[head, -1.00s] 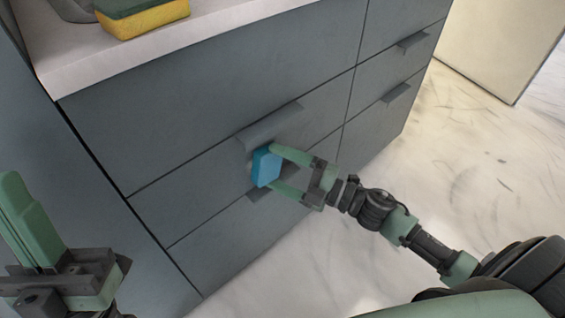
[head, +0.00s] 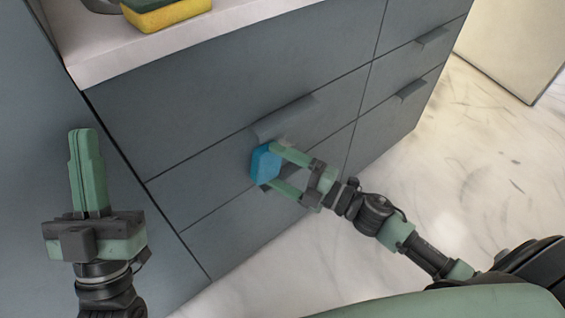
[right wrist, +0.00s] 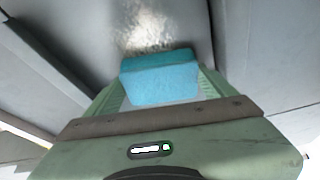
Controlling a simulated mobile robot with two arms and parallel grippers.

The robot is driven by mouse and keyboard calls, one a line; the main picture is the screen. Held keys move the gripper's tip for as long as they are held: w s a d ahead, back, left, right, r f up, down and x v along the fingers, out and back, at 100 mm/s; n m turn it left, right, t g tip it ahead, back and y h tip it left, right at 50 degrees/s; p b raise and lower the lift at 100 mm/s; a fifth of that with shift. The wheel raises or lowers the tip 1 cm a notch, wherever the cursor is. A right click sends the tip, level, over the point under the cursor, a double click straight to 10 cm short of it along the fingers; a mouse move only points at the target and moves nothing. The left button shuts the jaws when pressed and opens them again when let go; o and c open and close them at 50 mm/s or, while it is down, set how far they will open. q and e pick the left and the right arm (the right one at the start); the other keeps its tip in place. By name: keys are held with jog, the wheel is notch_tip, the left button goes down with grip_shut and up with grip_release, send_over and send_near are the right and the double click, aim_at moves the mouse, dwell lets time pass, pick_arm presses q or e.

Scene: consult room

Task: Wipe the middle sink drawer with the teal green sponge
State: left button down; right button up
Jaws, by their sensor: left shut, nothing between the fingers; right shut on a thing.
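A teal-blue sponge (head: 265,163) is held between the fingers of my right gripper (head: 277,167). It also shows in the right wrist view (right wrist: 160,80) between the green fingers. The sponge is at the front of the middle sink drawer (head: 215,170), just below its handle (head: 284,117); whether it touches the drawer face I cannot tell. In the right wrist view a pale, whitish smudge (right wrist: 147,28) shows on the grey surface just beyond the sponge. My left gripper (head: 86,135) is shut and empty, upright at the left, in front of the grey panel.
A yellow and green sponge (head: 168,14) lies on the white countertop (head: 100,62) near its edge. More grey drawers with handles (head: 411,90) are to the right. The marble floor (head: 420,190) at the right is clear apart from my right arm.

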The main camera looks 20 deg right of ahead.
pick_arm(q)
jog(key=shift+w+f, duration=0.1)
jog(key=shift+w, duration=0.05)
pick_arm(e)
jog(key=shift+a, duration=0.15)
jog(key=shift+s, duration=0.15)
pick_arm(q)
jog(key=shift+w, duration=0.1)
pick_arm(e)
jog(key=shift+s, duration=0.35)
pick_arm(q)
jog(key=shift+w+f+g+y, duration=0.25)
jog(key=shift+f+g+y, duration=0.05)
jog(key=shift+g, duration=0.2)
pick_arm(e)
jog(key=shift+s+d, duration=0.35)
jog(key=shift+s, duration=0.45)
jog(key=shift+s+d, duration=0.3)
jog(key=shift+s, duration=0.5)
jog(key=shift+s+d, duration=0.35)
jog(key=shift+s, duration=0.45)
